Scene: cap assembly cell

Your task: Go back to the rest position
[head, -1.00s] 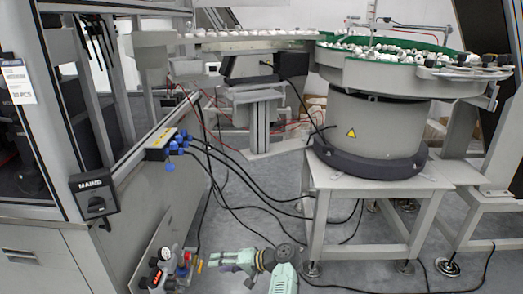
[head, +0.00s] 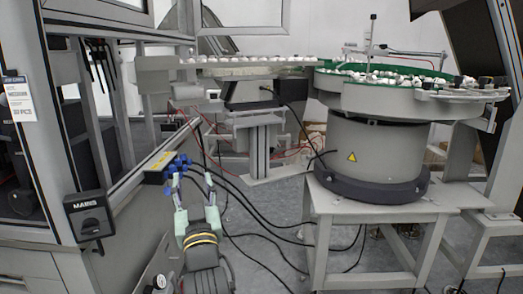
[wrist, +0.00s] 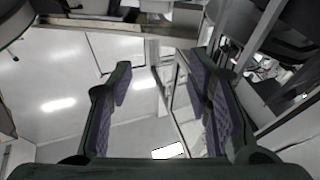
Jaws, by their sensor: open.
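My gripper (head: 193,184) shows low and left of centre in the head view. Its two pale green fingers point up and stand apart, with nothing between them. Behind the fingertips in the picture are the blue plugs (head: 183,162) and black cables; I cannot tell how near they are. In the wrist view my gripper (wrist: 163,80) is also open and empty, with dark fingers and purple ribbed pads.
A round bowl feeder (head: 375,150) full of white caps stands on a grey table (head: 385,208) at right. A feed track (head: 240,61) runs left from it. The machine cabinet with a mains switch (head: 89,216) is at left. Cables hang between them.

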